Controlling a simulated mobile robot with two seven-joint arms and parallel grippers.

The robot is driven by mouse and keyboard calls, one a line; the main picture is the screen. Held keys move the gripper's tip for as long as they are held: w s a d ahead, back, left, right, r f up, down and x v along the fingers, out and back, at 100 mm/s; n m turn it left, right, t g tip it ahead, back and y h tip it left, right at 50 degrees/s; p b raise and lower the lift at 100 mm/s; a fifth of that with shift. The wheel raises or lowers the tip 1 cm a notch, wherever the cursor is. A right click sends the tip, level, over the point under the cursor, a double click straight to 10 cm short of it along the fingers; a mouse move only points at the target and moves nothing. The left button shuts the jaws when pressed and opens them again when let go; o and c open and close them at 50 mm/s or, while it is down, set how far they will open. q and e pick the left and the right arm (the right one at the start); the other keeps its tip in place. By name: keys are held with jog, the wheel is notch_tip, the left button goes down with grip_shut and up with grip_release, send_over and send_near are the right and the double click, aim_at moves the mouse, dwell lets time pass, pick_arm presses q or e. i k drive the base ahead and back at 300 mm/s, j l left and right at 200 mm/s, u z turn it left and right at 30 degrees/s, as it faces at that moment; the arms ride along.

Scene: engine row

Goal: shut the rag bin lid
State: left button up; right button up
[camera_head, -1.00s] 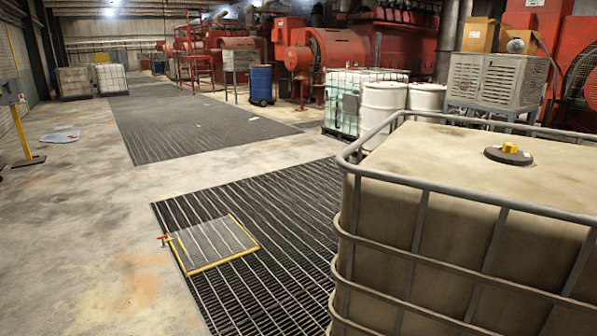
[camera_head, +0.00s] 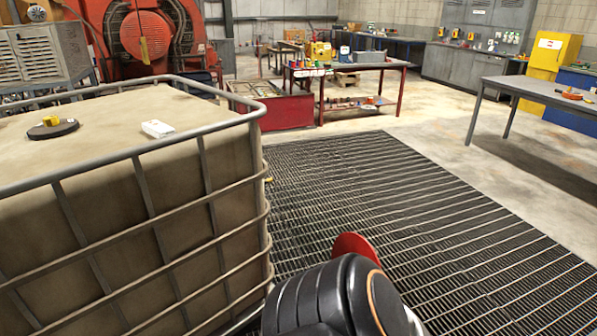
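No rag bin can be made out for certain in the head view. A red rounded disc edge (camera_head: 357,250) shows low in the middle, just behind a black arm link of mine. Most of it is hidden by that link, so I cannot tell whether it is the bin's lid. Neither my left nor my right gripper is in view.
A caged tank (camera_head: 110,180) fills the left side, with a white item (camera_head: 157,128) on top. Floor grating (camera_head: 430,210) lies to its right. A red workbench (camera_head: 345,80), red tub (camera_head: 275,110), grey table (camera_head: 545,90) and yellow cabinet (camera_head: 552,62) stand beyond.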

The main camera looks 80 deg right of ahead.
aim_at(347, 241)
jog(key=k+l+z, duration=0.15)
jog(key=k+l, duration=0.15)
jog(key=k+l+z, duration=0.1)
jog(key=k+l, duration=0.15)
jog(key=l, duration=0.25)
jog(key=k+l+z, duration=0.15)
jog(key=l, duration=0.3)
jog(key=k+l+z, duration=0.1)
jog(key=k+l, duration=0.25)
jog(key=k+l+z, duration=0.15)
jog(key=l, duration=0.45)
jog(key=k+l+z, duration=0.1)
jog(key=k+l, duration=0.15)
jog(key=l, duration=0.25)
jog(key=k+l+z, duration=0.15)
jog(key=l, duration=0.35)
jog(key=k+l+z, duration=0.1)
jog(key=l, duration=0.45)
jog(key=k, duration=0.05)
